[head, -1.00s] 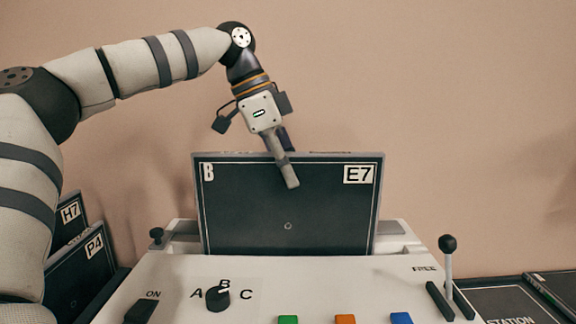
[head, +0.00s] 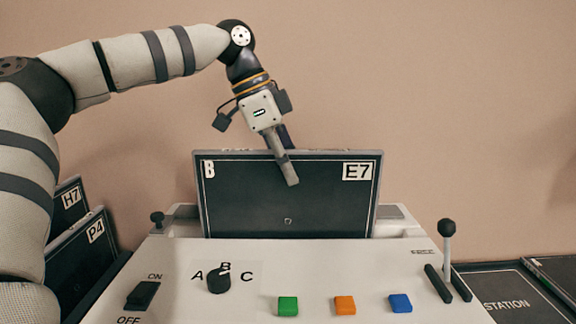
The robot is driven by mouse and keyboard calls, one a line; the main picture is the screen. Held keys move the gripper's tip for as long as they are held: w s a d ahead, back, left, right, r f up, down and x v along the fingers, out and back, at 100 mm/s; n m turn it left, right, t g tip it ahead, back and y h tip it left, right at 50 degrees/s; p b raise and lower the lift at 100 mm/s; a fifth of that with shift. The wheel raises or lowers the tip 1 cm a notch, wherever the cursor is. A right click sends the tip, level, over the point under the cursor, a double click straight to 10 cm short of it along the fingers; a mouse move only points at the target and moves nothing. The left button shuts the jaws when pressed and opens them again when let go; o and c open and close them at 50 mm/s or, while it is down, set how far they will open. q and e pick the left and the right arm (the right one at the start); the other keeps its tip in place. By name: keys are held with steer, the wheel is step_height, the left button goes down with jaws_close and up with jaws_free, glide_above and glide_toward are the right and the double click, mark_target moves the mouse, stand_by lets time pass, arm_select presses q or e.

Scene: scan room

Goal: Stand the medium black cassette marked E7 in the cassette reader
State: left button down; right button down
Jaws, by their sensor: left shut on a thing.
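The black cassette E7 (head: 250,212) stands upright at the back of the white cassette reader (head: 330,272), its lower edge hidden behind the reader's front panel. It has a grey rim, a "B" at its top left and an "E7" label at its top right. My left gripper (head: 285,165) is shut on the top edge of the cassette, one finger in front of its face and the other behind it. I cannot tell whether the cassette is fully seated. My right gripper is not in view.
The reader panel carries an ON/OFF switch (head: 142,295), an A-B-C knob (head: 218,281), green (head: 288,306), orange (head: 345,306) and blue (head: 400,303) buttons, and an upright lever (head: 447,250). Cassettes H7 (head: 66,212) and P4 (head: 82,262) stand at left. A dark station surface (head: 490,285) lies at right.

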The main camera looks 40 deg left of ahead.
arm_select(q)
steer(key=c, duration=1.5)
jaws_free()
steer(key=shift+r, duration=0.1)
steer(key=shift+c, duration=0.2)
steer(key=v, duration=1.2)
steer(key=shift+d, duration=0.15)
step_height(320, 180, up, 6)
